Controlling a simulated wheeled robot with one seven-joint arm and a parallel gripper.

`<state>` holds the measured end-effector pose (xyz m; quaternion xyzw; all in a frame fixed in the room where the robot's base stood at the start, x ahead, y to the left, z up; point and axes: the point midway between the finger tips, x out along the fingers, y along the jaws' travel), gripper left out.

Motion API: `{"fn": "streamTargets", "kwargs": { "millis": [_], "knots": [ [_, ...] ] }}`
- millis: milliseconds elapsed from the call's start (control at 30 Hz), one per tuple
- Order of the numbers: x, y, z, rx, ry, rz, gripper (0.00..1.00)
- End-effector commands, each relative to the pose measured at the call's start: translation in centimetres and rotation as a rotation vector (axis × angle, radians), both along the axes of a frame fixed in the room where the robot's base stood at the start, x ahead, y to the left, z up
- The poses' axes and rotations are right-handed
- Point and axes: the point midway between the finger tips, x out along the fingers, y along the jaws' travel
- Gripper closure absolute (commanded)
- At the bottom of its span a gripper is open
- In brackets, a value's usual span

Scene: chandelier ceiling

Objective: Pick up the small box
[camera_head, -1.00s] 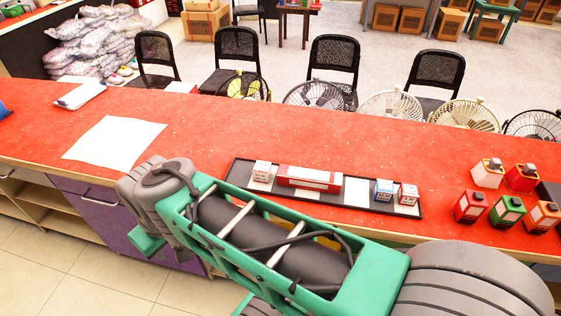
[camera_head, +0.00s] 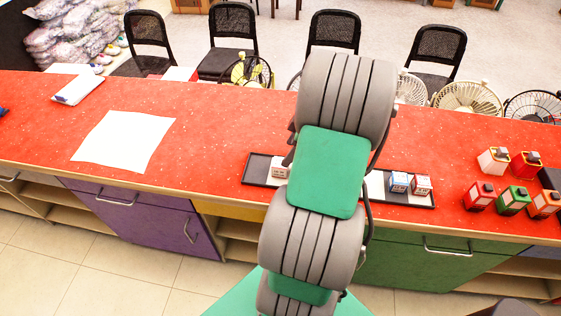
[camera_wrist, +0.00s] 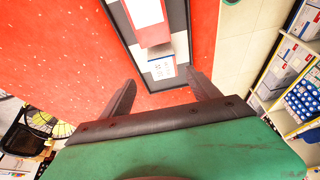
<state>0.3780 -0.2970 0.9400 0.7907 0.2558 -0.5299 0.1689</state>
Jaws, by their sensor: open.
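A small white box with red marks (camera_head: 280,167) stands at the left end of a black tray (camera_head: 257,170) on the red counter. In the wrist view a small white box (camera_wrist: 162,68) sits at the near end of the tray, ahead of and between my fingertips, apart from them. My gripper (camera_wrist: 161,77) is open and empty. A long red and white box (camera_wrist: 148,22) lies beyond it in the tray. In the head view my arm hides the tray's middle and most of my gripper. Two more small boxes, one blue and white (camera_head: 398,182) and one red and white (camera_head: 421,186), stand at the tray's right end.
Several coloured bottles (camera_head: 513,200) stand right of the tray. A white sheet (camera_head: 124,140) lies on the counter at left, with bare counter between it and the tray. Fans (camera_head: 468,100) and black chairs (camera_head: 229,42) are behind the counter.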

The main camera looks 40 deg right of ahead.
Motion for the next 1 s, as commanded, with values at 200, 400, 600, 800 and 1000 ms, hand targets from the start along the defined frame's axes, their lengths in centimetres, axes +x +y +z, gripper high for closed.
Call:
{"fn": "streamTargets", "kwargs": {
  "millis": [200, 400, 600, 800, 1000],
  "knots": [
    [0.7, 0.7, -2.6, 0.003, -0.004, 0.012, 0.29],
    [1.5, 2.1, -5.6, 0.003, -0.002, 0.012, 0.29],
    [2.0, 2.3, -7.2, -0.001, -0.005, 0.009, 0.29],
    [2.0, 2.3, -7.2, -0.001, -0.005, 0.009, 0.35],
    [2.0, 2.3, -7.1, -0.001, -0.005, 0.009, 0.51]
  ]
}}
